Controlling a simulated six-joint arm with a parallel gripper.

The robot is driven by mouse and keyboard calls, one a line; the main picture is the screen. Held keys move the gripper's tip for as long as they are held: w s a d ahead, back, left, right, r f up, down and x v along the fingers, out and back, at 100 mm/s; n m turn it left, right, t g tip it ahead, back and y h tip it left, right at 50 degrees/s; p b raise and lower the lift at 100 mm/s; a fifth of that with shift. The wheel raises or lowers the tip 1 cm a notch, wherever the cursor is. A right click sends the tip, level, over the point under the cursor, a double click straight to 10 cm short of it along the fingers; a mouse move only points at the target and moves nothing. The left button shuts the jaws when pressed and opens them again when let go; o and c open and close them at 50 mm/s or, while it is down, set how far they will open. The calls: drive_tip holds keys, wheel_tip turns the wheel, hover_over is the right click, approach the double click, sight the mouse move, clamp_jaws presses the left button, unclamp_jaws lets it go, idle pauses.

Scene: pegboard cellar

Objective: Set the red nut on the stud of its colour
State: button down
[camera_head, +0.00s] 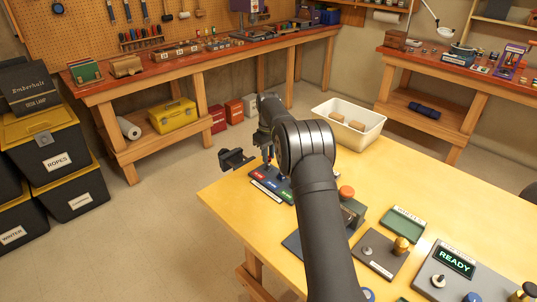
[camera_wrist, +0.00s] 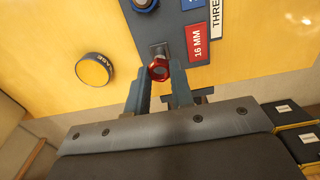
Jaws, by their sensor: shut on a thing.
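The red nut (camera_wrist: 159,70) sits between the tips of my gripper (camera_wrist: 160,86) in the wrist view, and the gripper is shut on it. In the head view my gripper (camera_head: 267,164) is over the dark stud board (camera_head: 257,174) at the table's far left corner. The board has red, blue and green labels. In the wrist view a grey metal stud (camera_wrist: 158,48) shows just behind the nut, beside the red "16 MM" label (camera_wrist: 198,43). I cannot tell whether the nut is around the stud or above it. A blue ring-shaped nut (camera_wrist: 145,4) shows at the top edge.
A round yellow-topped tin (camera_wrist: 95,69) stands on the yellow table left of the board in the wrist view. In the head view a white bin (camera_head: 372,133) with brown blocks stands behind the arm. A green tray (camera_head: 404,224) and a "READY" device (camera_head: 454,260) are at the right.

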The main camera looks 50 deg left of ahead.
drive_tip(key=shift+f, duration=1.8)
idle(1.5)
drive_tip(key=c, duration=0.8)
unclamp_jaws()
drive_tip(key=shift+o, duration=0.2)
drive_tip(key=shift+r, duration=0.1)
drive_tip(key=shift+r, duration=3.95)
drive_tip(key=shift+f, duration=3.85)
drive_tip(key=shift+r, duration=0.15)
